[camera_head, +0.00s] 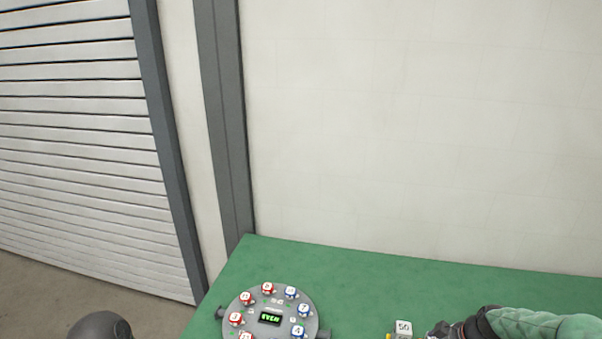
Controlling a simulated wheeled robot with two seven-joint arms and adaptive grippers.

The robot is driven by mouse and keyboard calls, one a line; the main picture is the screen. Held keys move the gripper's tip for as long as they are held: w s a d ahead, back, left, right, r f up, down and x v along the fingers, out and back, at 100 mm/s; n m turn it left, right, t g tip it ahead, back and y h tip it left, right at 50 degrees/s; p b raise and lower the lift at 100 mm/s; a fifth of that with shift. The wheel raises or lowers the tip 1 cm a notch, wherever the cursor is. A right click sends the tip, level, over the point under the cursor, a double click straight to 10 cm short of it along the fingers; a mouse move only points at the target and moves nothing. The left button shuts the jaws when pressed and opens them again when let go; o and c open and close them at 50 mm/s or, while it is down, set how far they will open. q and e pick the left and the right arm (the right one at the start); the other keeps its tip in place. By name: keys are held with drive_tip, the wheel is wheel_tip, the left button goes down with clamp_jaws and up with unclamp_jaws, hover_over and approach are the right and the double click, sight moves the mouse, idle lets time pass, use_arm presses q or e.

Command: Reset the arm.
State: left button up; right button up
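My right arm comes in at the bottom right corner with a green sleeve and a dark wrist. Its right gripper (436,332) is cut off by the lower edge, so its fingers cannot be read. A small white block marked 50 (403,327) stands just left of it; I cannot tell whether they touch. My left gripper is not in view; only a dark rounded shape shows at the bottom left, which may be part of my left arm.
A green table (370,270) fills the lower right. A grey round panel (262,304) on it carries several red and blue numbered knobs and a lit display (270,318). A pale wall (420,130) stands behind, and a slatted shutter (80,140) at left.

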drive_tip(key=s+a+f+m+g+y, duration=0.1)
drive_tip(key=s+a+f+m, duration=0.1)
drive_tip(key=a+f, duration=0.55)
drive_tip(key=s+a+f+m+g, duration=0.1)
drive_tip(key=s+a+f+m, duration=0.15)
drive_tip(key=a+f, duration=0.55)
drive_tip(key=s+a+f+m+g, duration=0.2)
drive_tip(key=s+a+f+m, duration=0.1)
drive_tip(key=s+a+f, duration=0.85)
drive_tip(key=b+x, duration=0.8)
drive_tip(key=b, duration=0.3)
drive_tip(key=shift+a+f+n+t+y, duration=0.3)
drive_tip(key=shift+n+t+y, duration=0.05)
drive_tip(key=shift+t+y, duration=0.05)
